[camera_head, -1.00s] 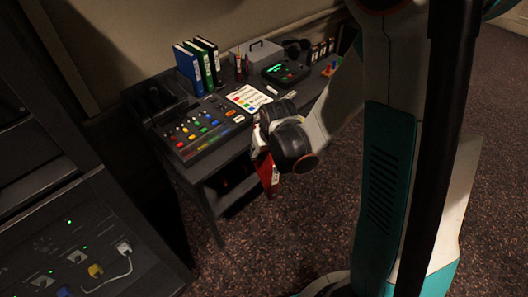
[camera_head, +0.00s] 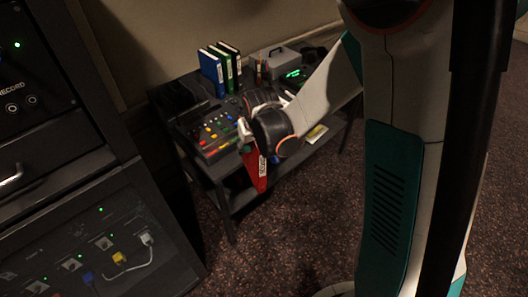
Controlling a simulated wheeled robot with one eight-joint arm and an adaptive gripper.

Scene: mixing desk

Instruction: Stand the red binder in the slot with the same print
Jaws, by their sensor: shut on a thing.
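The red binder (camera_head: 255,170) hangs upright below my gripper (camera_head: 245,140), with a white printed label on its spine. My gripper is shut on its upper part, and the wrist hides much of the hand. The binder is in front of the desk's front edge, over the lower shelf and floor as seen from here. Blue, green and black binders (camera_head: 212,68) stand side by side at the back of the desk. The slot and its print cannot be made out.
A mixing console (camera_head: 213,137) with coloured buttons lies on the desk's left part. A grey box (camera_head: 281,60) stands at the back right. A dark rack with cables (camera_head: 120,258) fills the left side. Carpeted floor (camera_head: 290,225) is open in front of the desk.

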